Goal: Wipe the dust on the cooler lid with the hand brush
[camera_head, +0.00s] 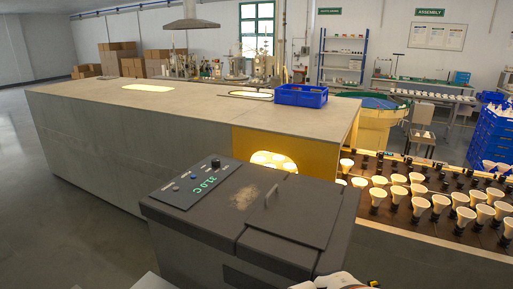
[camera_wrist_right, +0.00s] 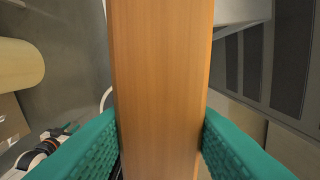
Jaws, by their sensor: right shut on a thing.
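The dark grey cooler (camera_head: 190,225) stands in the foreground of the head view. Its lid (camera_head: 300,205) is closed, with a bar handle, and a pale tan dust patch (camera_head: 244,196) lies left of that handle. In the right wrist view my right gripper (camera_wrist_right: 160,135) has its teal fingers shut on both sides of a wooden piece, which looks like the handle of the hand brush (camera_wrist_right: 160,70). The bristles are hidden. In the head view neither the brush nor the right gripper's fingers show. My left gripper is not in view.
A panel (camera_head: 197,185) with a green display sits on the cooler's left top. Behind is a long grey bench (camera_head: 120,100) with a blue crate (camera_head: 301,95) and a glowing opening (camera_head: 272,160). At right, rows of bulbs (camera_head: 440,200) stand on a conveyor (camera_head: 420,240).

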